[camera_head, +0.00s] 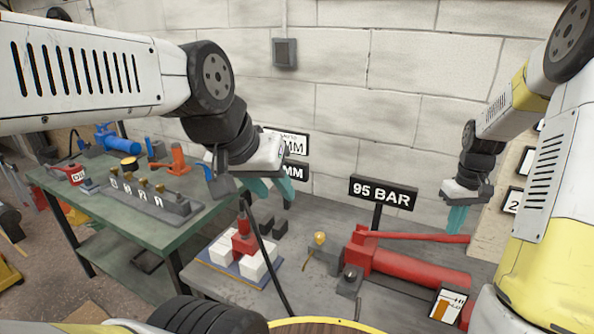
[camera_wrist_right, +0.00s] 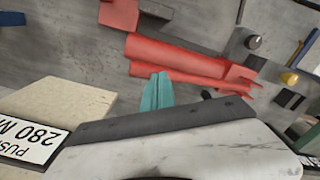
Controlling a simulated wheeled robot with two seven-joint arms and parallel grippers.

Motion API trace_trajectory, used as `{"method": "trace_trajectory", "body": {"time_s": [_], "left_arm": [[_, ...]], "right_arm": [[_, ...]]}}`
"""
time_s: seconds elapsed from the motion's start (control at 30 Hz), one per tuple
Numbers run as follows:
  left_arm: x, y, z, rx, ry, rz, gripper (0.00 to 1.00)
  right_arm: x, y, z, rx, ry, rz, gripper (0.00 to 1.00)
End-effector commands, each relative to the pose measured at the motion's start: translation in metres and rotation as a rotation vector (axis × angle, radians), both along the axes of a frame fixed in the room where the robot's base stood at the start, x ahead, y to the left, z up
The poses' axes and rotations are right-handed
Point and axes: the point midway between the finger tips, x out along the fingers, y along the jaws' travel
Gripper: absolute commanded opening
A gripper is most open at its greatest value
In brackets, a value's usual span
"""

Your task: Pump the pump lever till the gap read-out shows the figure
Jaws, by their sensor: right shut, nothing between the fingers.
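The red pump lever (camera_head: 420,237) lies nearly level above the red pump cylinder (camera_head: 420,268) on the right of the bench. In the right wrist view, the lever (camera_wrist_right: 195,80) runs beside the cylinder (camera_wrist_right: 170,52). My right gripper (camera_head: 457,228) is shut and empty by the lever's free end; its fingertips overlap the lever's edge in the wrist view (camera_wrist_right: 160,76), and I cannot tell whether they touch. My left gripper (camera_head: 273,190) has its fingers apart and hangs before the read-out signs (camera_head: 294,146), whose figures are mostly hidden; only "MM" shows on both.
A "95 BAR" sign (camera_head: 384,194) stands behind the pump. A red tool on white blocks (camera_head: 230,262) stands left of it, with a black hose (camera_head: 270,262) between. A green table (camera_head: 130,222) with tools stands at left. A board (camera_wrist_right: 52,100) is near my right gripper.

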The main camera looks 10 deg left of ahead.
Motion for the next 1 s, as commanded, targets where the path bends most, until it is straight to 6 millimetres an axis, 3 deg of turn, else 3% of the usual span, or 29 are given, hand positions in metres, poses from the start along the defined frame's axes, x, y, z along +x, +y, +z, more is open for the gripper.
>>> {"method": "trace_trajectory", "body": {"time_s": [0.63, 0.77, 1.0], "left_arm": [[0.0, 0.0, 0.0, 0.0, 0.0, 0.0, 0.36], [0.0, 0.0, 0.0, 0.0, 0.0, 0.0, 0.36], [0.0, 0.0, 0.0, 0.0, 0.0, 0.0, 0.36]], "right_arm": [[-0.001, 0.002, -0.074, 0.002, 0.003, 0.001, 0.0], [0.0, 0.002, -0.07, 0.002, -0.001, 0.001, 0.0], [0.001, 0.001, -0.038, 0.001, -0.004, 0.001, 0.0]]}}
